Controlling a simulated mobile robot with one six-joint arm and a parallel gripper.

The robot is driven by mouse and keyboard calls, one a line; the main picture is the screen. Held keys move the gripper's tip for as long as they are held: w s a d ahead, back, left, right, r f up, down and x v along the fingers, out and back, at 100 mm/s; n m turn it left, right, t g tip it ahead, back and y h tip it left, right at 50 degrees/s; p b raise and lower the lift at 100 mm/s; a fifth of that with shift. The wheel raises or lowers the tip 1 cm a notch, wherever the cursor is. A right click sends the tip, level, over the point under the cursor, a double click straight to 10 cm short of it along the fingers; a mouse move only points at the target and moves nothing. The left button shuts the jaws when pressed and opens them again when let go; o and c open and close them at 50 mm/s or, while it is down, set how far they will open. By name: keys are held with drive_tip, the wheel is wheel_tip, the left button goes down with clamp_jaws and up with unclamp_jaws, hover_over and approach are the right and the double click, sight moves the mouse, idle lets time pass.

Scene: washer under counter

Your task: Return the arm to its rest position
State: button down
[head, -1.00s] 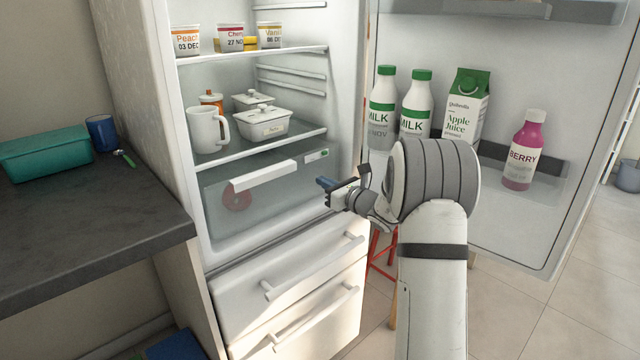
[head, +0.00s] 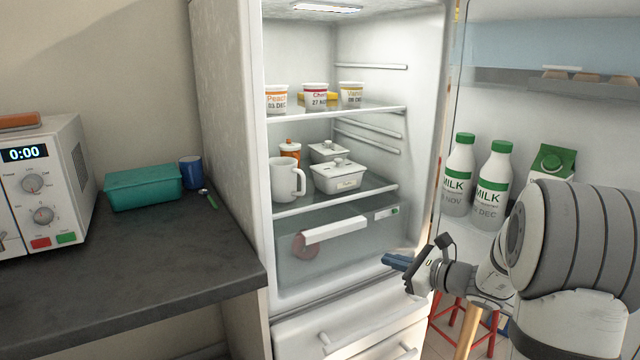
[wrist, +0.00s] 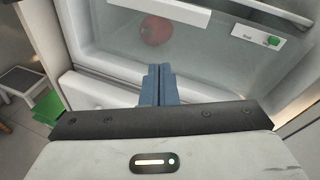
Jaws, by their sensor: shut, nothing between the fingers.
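My gripper (head: 396,262) is in front of the open fridge, near the lower right of its opening. Its blue fingers are together with nothing between them; they also show in the wrist view (wrist: 159,84). The fingers point toward the clear crisper drawer (head: 345,246). I cannot tell whether they touch anything. My arm is bent at the right of the head view and hides part of the fridge door.
The open fridge door holds milk bottles (head: 459,175) and a green-topped carton (head: 552,162). The counter (head: 150,255) at left bears a microwave (head: 38,190), a teal box (head: 143,187) and a blue mug (head: 191,172).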

drive_tip(key=s+a+r+n+g+h+p, duration=0.1)
drive_tip(key=s+a+r+n+g+p, duration=0.4)
drive_tip(key=s, duration=0.3)
drive_tip(key=s+a+r+n+g+h+p, duration=0.1)
drive_tip(key=s+a+r+n+g+p, duration=0.25)
drive_tip(key=s+a+n, duration=0.45)
drive_tip(key=s+d+r+n+h+p, duration=0.3)
drive_tip(key=s+d+n+h+p, duration=0.1)
drive_tip(key=s, duration=0.3)
drive_tip(key=s+d+r+n+h+p, duration=0.4)
drive_tip(key=s+n, duration=0.2)
drive_tip(key=n, duration=0.1)
drive_tip(key=shift+s+d+r+n+h, duration=0.2)
drive_tip(key=shift+s+d+n+h, duration=0.1)
drive_tip(key=shift+s+d+h, duration=0.1)
drive_tip(key=shift+g, duration=0.25)
